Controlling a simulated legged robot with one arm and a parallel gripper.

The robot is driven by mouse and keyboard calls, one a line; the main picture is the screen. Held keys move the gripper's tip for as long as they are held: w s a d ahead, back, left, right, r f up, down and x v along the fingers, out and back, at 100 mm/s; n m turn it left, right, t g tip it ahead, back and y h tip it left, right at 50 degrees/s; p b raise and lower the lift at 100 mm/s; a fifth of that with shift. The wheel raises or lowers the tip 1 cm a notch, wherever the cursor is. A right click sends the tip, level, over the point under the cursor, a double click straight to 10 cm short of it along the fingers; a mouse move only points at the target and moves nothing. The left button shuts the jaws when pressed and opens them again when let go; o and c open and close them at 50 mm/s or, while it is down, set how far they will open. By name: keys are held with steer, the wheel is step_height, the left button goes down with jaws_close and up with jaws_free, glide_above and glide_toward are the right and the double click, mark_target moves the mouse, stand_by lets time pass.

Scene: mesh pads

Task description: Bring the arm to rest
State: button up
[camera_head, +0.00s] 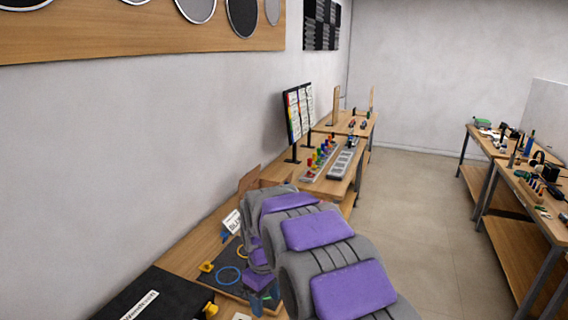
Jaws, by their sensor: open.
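My arm (318,229), grey with purple pads, rises from the bottom edge right of centre and folds over at its top, with its far end hanging down at the left. My gripper (265,297) is at that low end, small and partly hidden by the arm, over the front of the nearest wooden table. Its jaws look open, and I see nothing held between them.
Under the gripper is a dark board with a blue ring (229,274) and yellow pieces (206,266). A black mat (150,300) lies at lower left. Further tables (330,185) line the left wall. Open floor (420,215) lies right, before other workbenches (530,200).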

steer(key=s+d+r+m, duration=0.3)
steer(key=s+d+r, duration=0.1)
steer(key=s+d, duration=0.3)
steer(key=s+d+m, duration=0.3)
steer(key=s+d, duration=0.3)
steer(key=s, duration=0.8)
steer(key=s+d+f+m+g, duration=0.1)
steer(key=s+d+m, duration=0.3)
steer(key=s, duration=1)
steer(key=shift+s+d+m, duration=0.25)
steer(key=shift+d+m, duration=0.05)
steer(key=shift+d, duration=0.75)
